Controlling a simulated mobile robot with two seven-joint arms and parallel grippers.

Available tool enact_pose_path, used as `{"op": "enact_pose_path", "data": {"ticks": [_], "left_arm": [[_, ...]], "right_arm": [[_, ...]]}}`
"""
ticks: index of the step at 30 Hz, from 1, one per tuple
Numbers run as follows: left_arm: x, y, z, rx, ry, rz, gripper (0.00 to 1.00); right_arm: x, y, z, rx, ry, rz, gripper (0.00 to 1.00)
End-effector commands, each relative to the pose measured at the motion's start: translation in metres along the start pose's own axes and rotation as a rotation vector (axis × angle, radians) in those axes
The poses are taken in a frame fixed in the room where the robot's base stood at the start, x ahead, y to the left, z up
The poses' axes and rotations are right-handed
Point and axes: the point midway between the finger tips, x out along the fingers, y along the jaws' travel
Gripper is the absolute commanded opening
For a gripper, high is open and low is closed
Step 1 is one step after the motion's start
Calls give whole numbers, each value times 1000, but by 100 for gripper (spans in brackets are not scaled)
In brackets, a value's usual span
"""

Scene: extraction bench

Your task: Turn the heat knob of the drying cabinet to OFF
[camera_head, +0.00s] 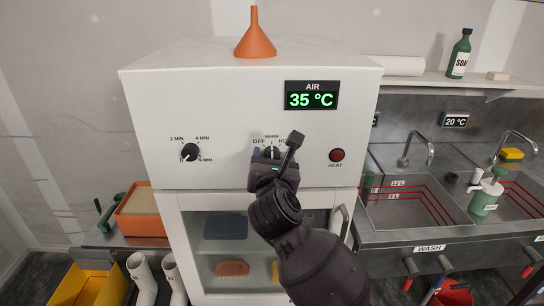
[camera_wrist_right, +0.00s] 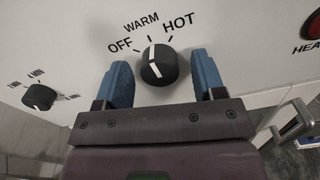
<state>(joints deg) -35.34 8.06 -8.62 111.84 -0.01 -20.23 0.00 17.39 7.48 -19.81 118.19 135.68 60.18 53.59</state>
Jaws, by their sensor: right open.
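The drying cabinet (camera_head: 215,105) is a white box with a display reading AIR 35 °C. Its heat knob (camera_wrist_right: 158,66) is round and black with a white pointer line, under the labels OFF, WARM and HOT. In the right wrist view the line points up towards the WARM mark. My right gripper (camera_wrist_right: 160,60) is open, with one blue finger left of the knob and one right of it, both apart from it. In the head view the right gripper (camera_head: 268,155) partly covers the knob. My left gripper is not in view.
A timer knob (camera_head: 190,152) sits left on the same panel, and a red HEAT lamp (camera_head: 337,155) sits right. An orange funnel (camera_head: 255,38) stands on top. Below is a glazed door with a handle (camera_head: 346,222). Sinks (camera_head: 410,205) are at the right.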

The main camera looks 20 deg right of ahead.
Motion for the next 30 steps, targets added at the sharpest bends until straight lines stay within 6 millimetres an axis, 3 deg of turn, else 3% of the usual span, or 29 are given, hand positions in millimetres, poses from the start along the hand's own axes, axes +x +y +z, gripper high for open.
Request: {"op": "enact_pose_path", "data": {"ticks": [10, 18, 20, 30], "left_arm": [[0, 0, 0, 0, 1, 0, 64], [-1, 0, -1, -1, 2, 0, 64], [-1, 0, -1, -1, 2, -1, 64], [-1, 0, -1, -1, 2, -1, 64]], "right_arm": [[3, 0, 0, 1, 0, 0, 62], [3, 0, 0, 0, -1, 0, 20], [3, 0, 0, 0, -1, 0, 14], [3, 0, 0, -61, -1, 0, 14]]}}
